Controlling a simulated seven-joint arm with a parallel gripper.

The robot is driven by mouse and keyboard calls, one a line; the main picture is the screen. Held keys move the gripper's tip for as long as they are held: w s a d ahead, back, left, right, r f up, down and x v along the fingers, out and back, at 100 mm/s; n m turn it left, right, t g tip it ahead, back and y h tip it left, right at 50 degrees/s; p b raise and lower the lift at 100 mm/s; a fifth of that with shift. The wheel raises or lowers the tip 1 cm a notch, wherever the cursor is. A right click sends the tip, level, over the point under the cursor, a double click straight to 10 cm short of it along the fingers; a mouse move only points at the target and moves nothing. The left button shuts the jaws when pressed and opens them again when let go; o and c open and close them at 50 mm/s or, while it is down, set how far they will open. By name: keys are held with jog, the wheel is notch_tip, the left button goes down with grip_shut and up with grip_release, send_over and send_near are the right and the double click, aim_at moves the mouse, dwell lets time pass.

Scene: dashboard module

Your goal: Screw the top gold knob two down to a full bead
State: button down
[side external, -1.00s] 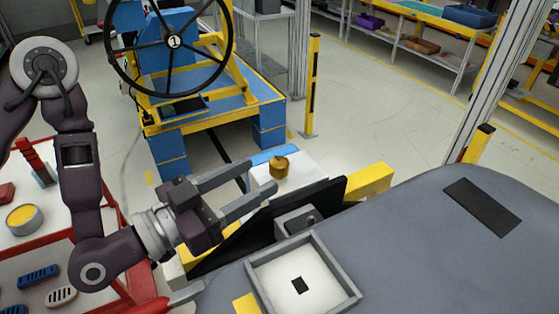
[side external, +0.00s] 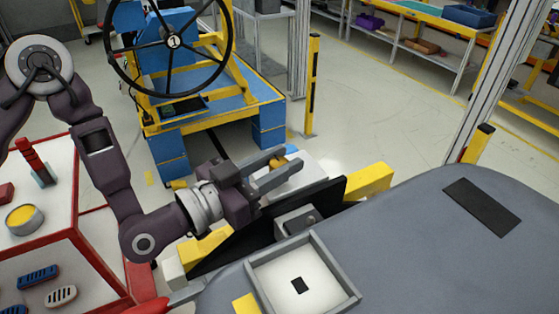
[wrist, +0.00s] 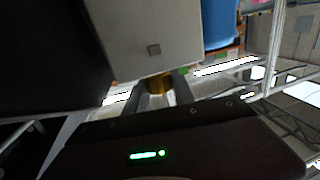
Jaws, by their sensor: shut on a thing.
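The gold knob (side external: 292,163) sits at the top of the white block (side external: 312,176) behind the black panel, partly hidden by my fingers. My gripper (side external: 284,168) is shut on the knob, reaching in from the left. In the wrist view the gold knob (wrist: 158,84) shows between the two grey fingers, against the pale block (wrist: 150,25) with a small square stud. The knob's thread and any bead are not visible.
The black panel (side external: 330,200) stands close in front of the fingers, with a yellow bar (side external: 370,182) at its right. A grey-rimmed tray (side external: 335,262) is nearer on the grey surface. A blue-and-yellow stand with a black wheel (side external: 173,40) is behind.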

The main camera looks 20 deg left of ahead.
jog(key=shift+h, duration=0.3)
jog(key=m+g+h, duration=0.3)
jog(key=shift+w+a, duration=0.1)
jog(key=m+g+h, duration=0.3)
jog(key=g, duration=0.2)
jog(key=shift+m, duration=0.3)
jog(key=m+g+h, duration=0.1)
jog(key=m+g, duration=0.3)
jog(key=g, duration=0.2)
jog(key=shift+f+g, duration=0.1)
jog(key=shift+g, duration=0.2)
jog(key=shift+m+g, duration=1.4)
jog(key=shift+g, duration=0.5)
jog(key=shift+m+g, duration=0.3)
jog(key=shift+g, duration=0.2)
jog(key=c, duration=1.1)
grip_release()
jog(key=shift+o, duration=0.2)
